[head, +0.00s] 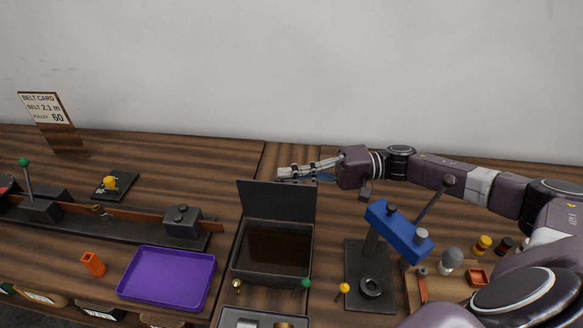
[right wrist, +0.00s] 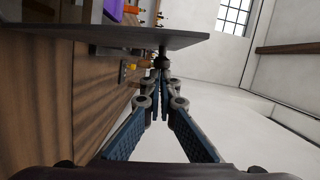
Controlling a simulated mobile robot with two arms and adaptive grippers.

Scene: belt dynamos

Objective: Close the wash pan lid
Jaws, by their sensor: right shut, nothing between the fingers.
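The wash pan (head: 238,266) is a dark open box near the middle of the bench, with brownish contents inside. Its dark lid (head: 275,202) stands up, nearly vertical, along the far edge of the pan. My right gripper (head: 284,173) comes in from the right and is shut and empty, at the far side of the lid near its top edge. In the right wrist view the lid shows as a grey plate (right wrist: 120,37) across the tips of the shut fingers (right wrist: 161,68). I cannot tell whether they touch it. My left gripper is not in view.
A purple tray (head: 168,279) and an orange piece (head: 93,264) lie left of the pan. A blue-headed press (head: 397,230) stands close on its right, below my right arm. Small knobs (head: 306,284) stand in front. A card sign (head: 46,115) stands at back left.

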